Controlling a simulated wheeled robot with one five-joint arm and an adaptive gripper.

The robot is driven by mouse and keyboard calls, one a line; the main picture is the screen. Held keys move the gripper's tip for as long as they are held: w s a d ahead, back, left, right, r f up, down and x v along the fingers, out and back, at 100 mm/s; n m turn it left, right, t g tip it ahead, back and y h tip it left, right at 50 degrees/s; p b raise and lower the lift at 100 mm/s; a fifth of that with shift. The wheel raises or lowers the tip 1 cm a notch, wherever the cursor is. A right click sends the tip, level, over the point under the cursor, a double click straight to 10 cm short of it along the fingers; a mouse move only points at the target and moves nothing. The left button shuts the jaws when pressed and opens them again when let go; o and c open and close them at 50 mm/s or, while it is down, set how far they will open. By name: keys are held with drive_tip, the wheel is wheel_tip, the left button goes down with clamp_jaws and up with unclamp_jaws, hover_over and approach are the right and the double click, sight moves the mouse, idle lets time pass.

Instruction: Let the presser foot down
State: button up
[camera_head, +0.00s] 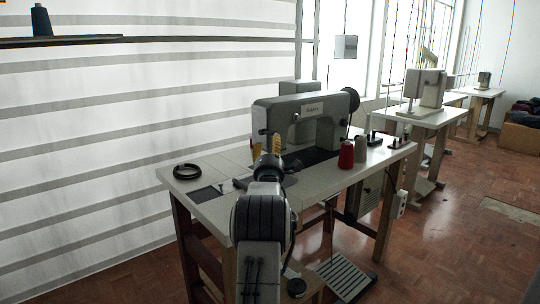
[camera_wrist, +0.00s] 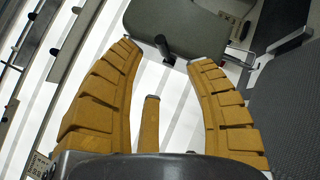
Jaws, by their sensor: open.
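The grey sewing machine (camera_head: 300,118) stands on a pale table, and its head end (camera_wrist: 185,22) fills the top of the wrist view. A short black lever (camera_wrist: 162,46) sticks out from that end. My gripper (camera_head: 268,143) is at the machine's left end. My arm hides the needle area in the head view, and I cannot make out the presser foot clearly.
On the table (camera_head: 222,208) lie a black ring (camera_head: 186,171) at the left and a red thread cone (camera_head: 346,155) and beige cone (camera_head: 361,149) at the right. A treadle (camera_head: 342,277) is below. Free floor lies at the right; other machines (camera_head: 425,88) stand behind.

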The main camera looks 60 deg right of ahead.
drive_tip(key=shift+v, duration=1.85)
drive_tip(key=shift+o, duration=0.3)
